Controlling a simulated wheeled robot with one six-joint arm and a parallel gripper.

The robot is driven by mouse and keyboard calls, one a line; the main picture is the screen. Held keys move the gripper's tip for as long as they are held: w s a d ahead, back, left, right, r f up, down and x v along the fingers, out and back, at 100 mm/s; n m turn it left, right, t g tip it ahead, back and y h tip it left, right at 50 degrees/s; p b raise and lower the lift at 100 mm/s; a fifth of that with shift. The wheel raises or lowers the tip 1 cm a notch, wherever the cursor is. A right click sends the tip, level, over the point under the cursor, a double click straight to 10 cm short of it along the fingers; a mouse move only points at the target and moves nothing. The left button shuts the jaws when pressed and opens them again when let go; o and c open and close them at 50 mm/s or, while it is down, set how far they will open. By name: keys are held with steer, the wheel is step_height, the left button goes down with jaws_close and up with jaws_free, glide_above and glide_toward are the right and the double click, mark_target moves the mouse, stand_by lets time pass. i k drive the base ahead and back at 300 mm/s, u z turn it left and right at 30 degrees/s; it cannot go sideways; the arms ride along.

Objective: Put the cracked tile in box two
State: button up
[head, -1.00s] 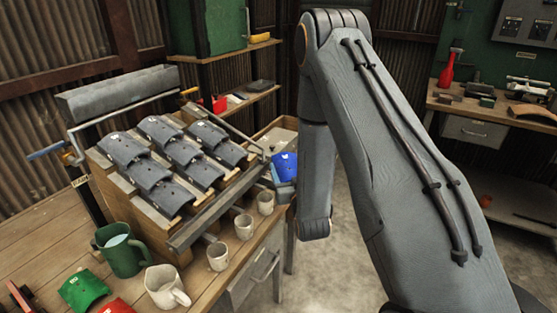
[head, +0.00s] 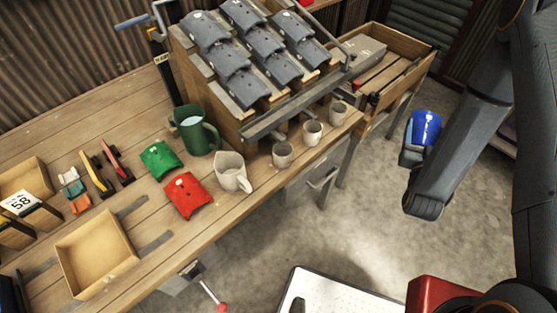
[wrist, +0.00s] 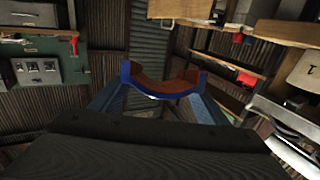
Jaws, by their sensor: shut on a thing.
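A curved blue tile (head: 425,127) with a small pale mark is held by my gripper (head: 415,150), over the floor to the right of the bench. In the wrist view the blue tile (wrist: 128,78) shows end-on as an arch with a brown inner side, between the fingers. A green tile (head: 160,158) and a red tile (head: 185,196) lie on the bench, and several grey tiles (head: 238,60) sit on a sloped rack. I cannot make out a crack on any tile. An open, empty tan box (head: 72,284) stands at the bench front; no box number is readable on it.
A green mug (head: 196,132), a white mug (head: 231,172) and several small cups (head: 313,133) stand near the rack. A card reading 58 (head: 20,203) is at the far left. A wooden crate (head: 405,38) stands behind the bench's right end.

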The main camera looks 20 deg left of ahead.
mark_target(91, 261)
steer(key=z, duration=0.2)
steer(key=k, duration=1.1)
steer(key=u, duration=1.8)
